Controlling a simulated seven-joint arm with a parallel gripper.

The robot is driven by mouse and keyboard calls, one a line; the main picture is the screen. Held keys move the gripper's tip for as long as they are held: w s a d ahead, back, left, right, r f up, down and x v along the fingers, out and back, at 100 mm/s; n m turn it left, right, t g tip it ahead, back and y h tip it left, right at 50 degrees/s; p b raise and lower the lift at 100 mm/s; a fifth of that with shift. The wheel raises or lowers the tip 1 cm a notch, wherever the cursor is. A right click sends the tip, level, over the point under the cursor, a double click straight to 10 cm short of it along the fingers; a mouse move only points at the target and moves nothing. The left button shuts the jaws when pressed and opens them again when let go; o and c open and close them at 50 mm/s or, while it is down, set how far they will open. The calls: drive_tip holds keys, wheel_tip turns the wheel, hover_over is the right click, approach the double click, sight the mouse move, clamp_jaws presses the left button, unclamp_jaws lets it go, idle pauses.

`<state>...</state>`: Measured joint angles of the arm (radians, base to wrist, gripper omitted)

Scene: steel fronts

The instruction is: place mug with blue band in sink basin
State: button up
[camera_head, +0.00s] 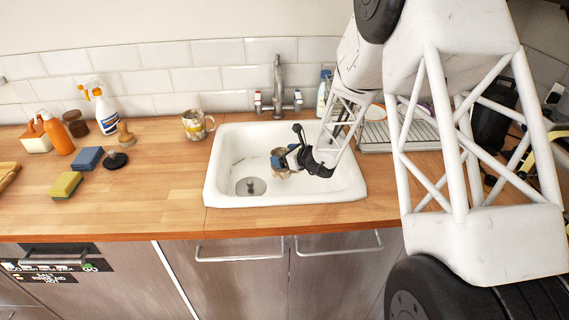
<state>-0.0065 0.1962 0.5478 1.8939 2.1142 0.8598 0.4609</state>
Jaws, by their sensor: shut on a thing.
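The white sink basin (222,180) is set into the wooden counter, with a drain at its lower left. My gripper (291,157) reaches in from the right and is over or inside the basin. It is shut on a small mug (279,163) with brownish and bluish parts, largely covered by the fingers. I take this for the mug with the blue band, but the band is too small to make out surely. I cannot tell whether the mug touches the basin floor.
A patterned glass mug (195,125) stands on the counter left of the sink. The tap (278,88) rises behind the basin. Sponges (66,185), a spray bottle (103,110) and an orange bottle (58,135) stand further left. A dish rack (400,133) is at the right. The basin's left part is clear.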

drive_tip(key=shift+f, duration=1.75)
drive_tip(key=shift+f, duration=0.15)
drive_tip(key=o, duration=1.2)
drive_tip(key=shift+c, duration=0.2)
drive_tip(key=shift+s+r, duration=0.1)
drive_tip(key=shift+r, duration=0.1)
drive_tip(key=shift+v, duration=1.95)
